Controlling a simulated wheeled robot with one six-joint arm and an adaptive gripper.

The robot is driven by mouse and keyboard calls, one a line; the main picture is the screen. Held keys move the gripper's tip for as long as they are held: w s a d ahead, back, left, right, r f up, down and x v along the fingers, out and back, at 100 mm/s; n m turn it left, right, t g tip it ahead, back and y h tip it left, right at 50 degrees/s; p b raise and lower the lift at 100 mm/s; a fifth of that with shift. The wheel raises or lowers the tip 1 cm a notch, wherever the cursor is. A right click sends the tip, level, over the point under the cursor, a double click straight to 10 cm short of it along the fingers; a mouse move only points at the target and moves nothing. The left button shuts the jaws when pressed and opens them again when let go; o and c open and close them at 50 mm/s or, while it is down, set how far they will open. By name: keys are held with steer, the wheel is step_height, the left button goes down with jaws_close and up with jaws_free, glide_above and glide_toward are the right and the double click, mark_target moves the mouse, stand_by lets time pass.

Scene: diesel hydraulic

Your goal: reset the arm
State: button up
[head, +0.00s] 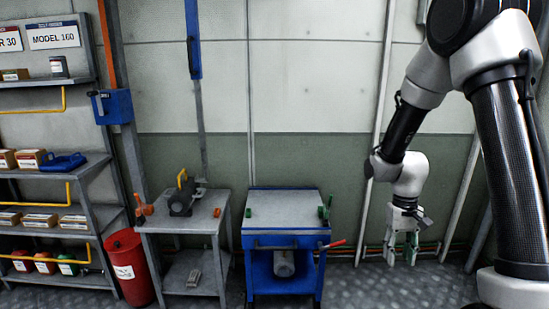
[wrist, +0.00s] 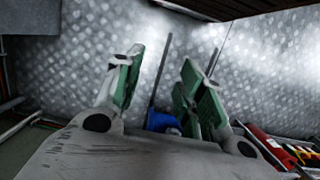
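My gripper (head: 401,247) hangs down at the right in the head view, at the end of my bent arm. It is to the right of the blue cart and apart from it. In the wrist view my gripper (wrist: 158,85) shows two green-padded fingers spread apart. Nothing is between the pads. Behind the fingers is the patterned metal floor (wrist: 75,65).
A blue cart (head: 262,240) with a grey top and red handle stands at centre. A grey table (head: 176,222) with a motor-like part, a red bin (head: 130,268) and a shelf (head: 60,170) with boxes stand left. Floor right of the cart looks clear.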

steer(key=s+d+r+t, duration=0.1)
steer(key=s+r+t, duration=0.2)
steer(key=s+r, duration=0.6)
steer(key=s+d+r+t, duration=0.1)
steer(key=s+r+t, duration=0.2)
steer(key=s+r, duration=0.5)
step_height(320, 180, up, 8)
steer(key=shift+s+r+t, duration=0.1)
steer(key=shift+s+t, duration=0.25)
steer(key=shift+t, duration=0.05)
